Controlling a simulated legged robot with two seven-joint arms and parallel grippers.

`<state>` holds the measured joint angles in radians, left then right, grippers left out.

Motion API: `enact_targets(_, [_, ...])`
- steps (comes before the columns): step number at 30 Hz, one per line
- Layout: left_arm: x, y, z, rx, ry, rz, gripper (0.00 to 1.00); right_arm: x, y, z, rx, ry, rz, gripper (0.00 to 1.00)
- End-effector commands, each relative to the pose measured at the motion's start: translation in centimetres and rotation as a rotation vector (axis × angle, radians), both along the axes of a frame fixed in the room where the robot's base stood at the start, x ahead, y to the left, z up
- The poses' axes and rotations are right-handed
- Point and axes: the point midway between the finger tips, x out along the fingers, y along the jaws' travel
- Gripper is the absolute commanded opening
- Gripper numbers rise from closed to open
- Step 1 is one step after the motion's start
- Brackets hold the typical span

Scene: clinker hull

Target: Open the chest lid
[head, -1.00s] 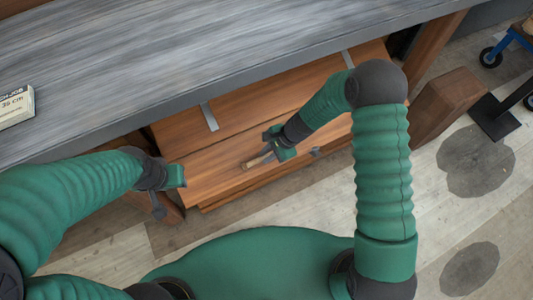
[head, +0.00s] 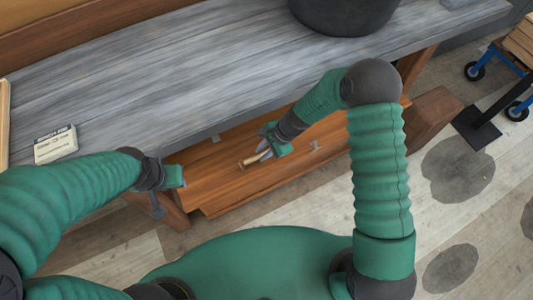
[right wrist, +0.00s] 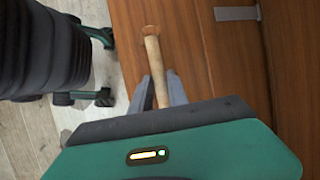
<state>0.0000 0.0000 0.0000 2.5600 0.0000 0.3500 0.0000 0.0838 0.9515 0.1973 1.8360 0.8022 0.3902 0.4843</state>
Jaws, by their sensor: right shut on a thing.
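The brown wooden chest (head: 217,193) stands under the grey bench, its rear part hidden by the bench top. Its plank lid (right wrist: 198,50) carries grey metal straps; one shows in the right wrist view (right wrist: 237,13). A pale wooden handle (head: 250,162) sticks out at the lid's front; it also shows in the right wrist view (right wrist: 154,55). My right gripper (head: 265,152) is shut on this handle, its fingers either side of it in the right wrist view (right wrist: 158,84). I see no clear gap under the lid. My left gripper (head: 180,176) is left of the chest, its jaws unclear.
The grey bench top (head: 200,85) overhangs the chest closely. On it are a small labelled box (head: 55,145) and a dark pot (head: 345,12). A wooden bench leg (head: 432,115) and a black stand (head: 482,128) are at right. The floor in front is partly clear.

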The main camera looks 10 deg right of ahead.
Motion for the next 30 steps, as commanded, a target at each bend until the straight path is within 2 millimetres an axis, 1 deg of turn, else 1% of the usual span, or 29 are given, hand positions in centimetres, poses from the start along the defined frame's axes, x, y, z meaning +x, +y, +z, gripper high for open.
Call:
enact_targets(1, [-0.01,0.00,0.34,0.000,0.000,0.000,0.36,1.41,0.75,1.08,0.007,-0.032,-0.004,0.00])
enact_targets(14, [-0.01,0.00,0.33,0.000,0.000,0.000,0.36,1.62,0.62,1.07,0.006,-0.034,-0.005,0.00])
enact_targets(15, [-0.01,0.00,0.33,0.000,0.000,0.000,0.36,1.61,0.60,1.06,0.007,-0.033,-0.006,0.22])
enact_targets(19, [-0.01,0.00,0.34,0.000,0.000,0.000,0.36,1.52,0.47,0.98,0.006,-0.031,-0.006,0.39])
enact_targets(30, [-0.01,0.00,0.38,0.000,0.000,0.000,0.36,1.34,0.09,0.90,0.006,-0.028,-0.006,0.40])
